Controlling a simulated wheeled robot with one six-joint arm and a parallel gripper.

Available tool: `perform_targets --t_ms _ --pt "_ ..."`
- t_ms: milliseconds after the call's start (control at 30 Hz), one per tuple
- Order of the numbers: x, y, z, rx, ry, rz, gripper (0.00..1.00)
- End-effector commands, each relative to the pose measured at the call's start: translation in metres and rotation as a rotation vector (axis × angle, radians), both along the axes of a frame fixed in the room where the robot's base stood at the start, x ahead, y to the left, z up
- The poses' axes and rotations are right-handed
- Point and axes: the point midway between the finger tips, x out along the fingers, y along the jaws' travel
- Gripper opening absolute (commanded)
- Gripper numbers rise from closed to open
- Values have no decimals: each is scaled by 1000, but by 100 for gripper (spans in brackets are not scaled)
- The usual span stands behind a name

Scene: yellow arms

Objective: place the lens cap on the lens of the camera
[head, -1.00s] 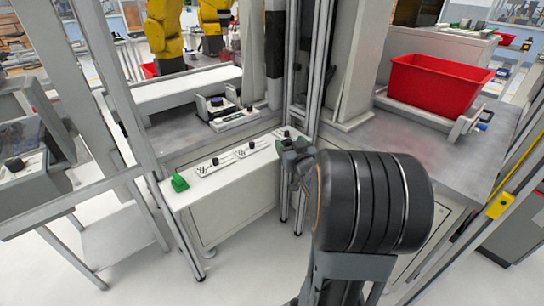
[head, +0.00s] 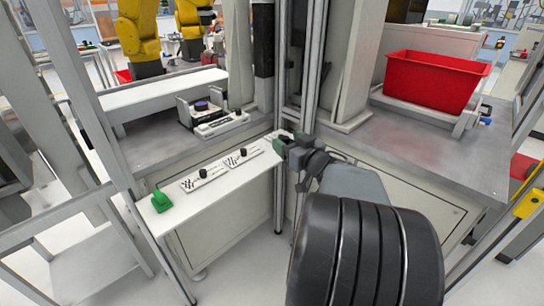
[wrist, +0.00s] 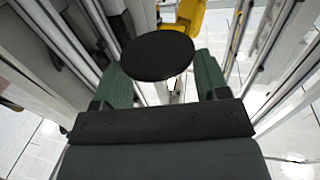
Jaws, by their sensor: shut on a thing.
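The lens cap (wrist: 157,56) is a flat black disc. In the wrist view it sits between the two green fingers of my gripper (wrist: 161,66), which is shut on it. In the head view my gripper (head: 286,142) is over the right end of a narrow white bench, and the cap cannot be made out there. The camera appears to be the small dark device (head: 187,108) with a round purple-tinted lens (head: 201,105) facing up. It stands on the grey table behind the bench, to the left of my gripper and apart from it.
The white bench (head: 227,186) carries a green block (head: 160,201) and striped plates with black knobs (head: 203,174). Metal posts (head: 292,75) stand close behind my gripper. A red bin (head: 434,82) is on the right table. Yellow arms (head: 138,30) stand at the back left.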

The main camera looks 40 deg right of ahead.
Motion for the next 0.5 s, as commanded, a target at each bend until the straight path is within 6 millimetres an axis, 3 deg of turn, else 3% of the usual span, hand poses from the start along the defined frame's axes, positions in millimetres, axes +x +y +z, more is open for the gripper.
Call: perform_targets --t_ms 167,267,500 --pt "3 -2 -2 1 1 0 45" --pt "15 -5 -10 2 2 2 45" --pt "69 -25 -38 3 2 3 45"
